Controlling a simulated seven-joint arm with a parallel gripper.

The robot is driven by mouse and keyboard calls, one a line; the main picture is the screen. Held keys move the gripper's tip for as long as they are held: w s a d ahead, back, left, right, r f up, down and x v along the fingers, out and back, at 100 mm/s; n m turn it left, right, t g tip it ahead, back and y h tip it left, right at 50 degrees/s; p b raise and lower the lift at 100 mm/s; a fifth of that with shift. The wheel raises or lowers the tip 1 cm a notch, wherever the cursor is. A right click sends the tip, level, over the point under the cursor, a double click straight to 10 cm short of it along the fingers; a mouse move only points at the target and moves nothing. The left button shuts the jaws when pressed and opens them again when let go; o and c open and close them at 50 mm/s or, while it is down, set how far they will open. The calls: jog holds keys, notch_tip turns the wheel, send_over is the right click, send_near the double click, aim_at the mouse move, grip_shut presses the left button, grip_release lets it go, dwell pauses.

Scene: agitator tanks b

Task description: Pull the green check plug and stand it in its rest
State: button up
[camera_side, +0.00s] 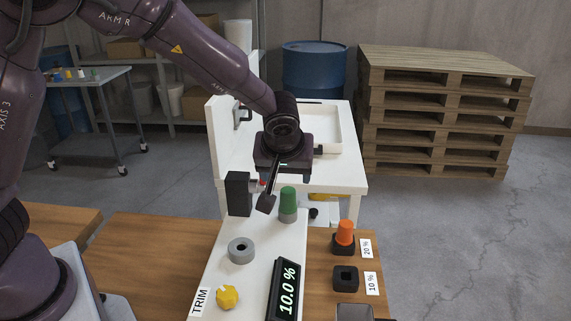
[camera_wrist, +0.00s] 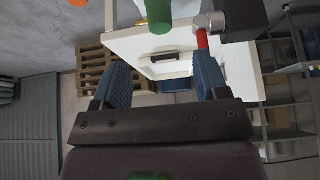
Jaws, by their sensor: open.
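The green plug (camera_side: 288,198) stands upright in a grey collar (camera_side: 288,215) on the white panel. In the wrist view the green plug (camera_wrist: 158,14) shows at the top edge, beyond the fingertips and roughly between their lines.
A black block (camera_side: 238,194) with a red part (camera_wrist: 202,38) stands close left of the plug. An orange plug (camera_side: 345,232) sits in the 20 % socket; the 10 % socket (camera_side: 346,278) is empty.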

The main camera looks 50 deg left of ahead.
aim_at(289, 189)
jog(key=x, duration=1)
jog(key=shift+w+a+f, duration=0.1)
jog(key=shift+f, duration=0.1)
jog(key=shift+c, duration=0.4)
grip_shut()
jog(key=shift+r, duration=0.65)
